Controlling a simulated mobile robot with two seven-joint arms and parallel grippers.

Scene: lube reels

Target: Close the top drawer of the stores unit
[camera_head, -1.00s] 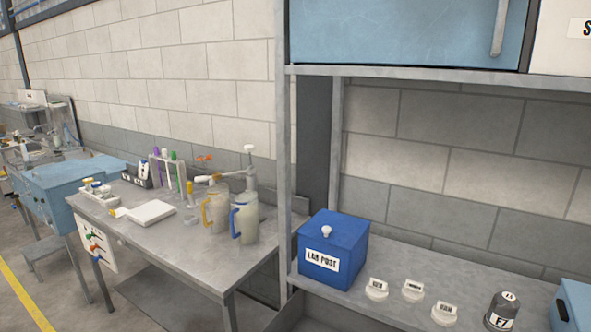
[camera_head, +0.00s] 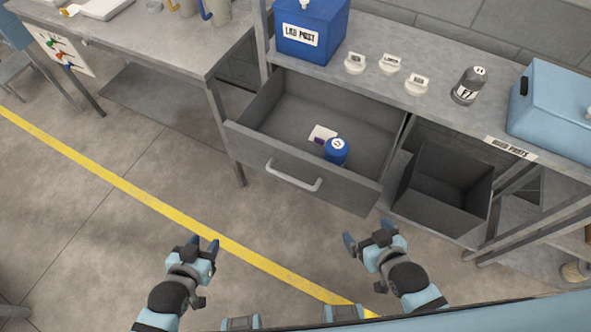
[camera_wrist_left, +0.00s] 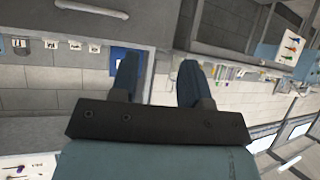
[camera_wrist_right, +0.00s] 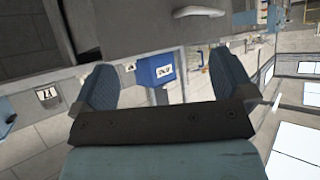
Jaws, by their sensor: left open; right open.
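The top drawer (camera_head: 262,160) of the grey stores unit is pulled out in the head view. Its light handle (camera_head: 294,176) is on the front panel. Inside lie a blue canister (camera_head: 336,150) and a small white-labelled item (camera_head: 322,134). My left gripper (camera_head: 203,246) is open and empty, in front of the drawer and to its left. My right gripper (camera_head: 368,236) is open and empty, in front of the drawer's right end. Neither touches the drawer. The handle also shows in the left wrist view (camera_wrist_left: 92,8) and the right wrist view (camera_wrist_right: 199,12), beyond the fingers.
The unit's top holds a blue box (camera_head: 312,30), white tags (camera_head: 390,63), a dark bottle (camera_head: 467,86) and a light-blue case (camera_head: 553,108). A dark open bin (camera_head: 440,190) stands right of the drawer. A workbench (camera_head: 190,50) is at left. The floor in front is clear.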

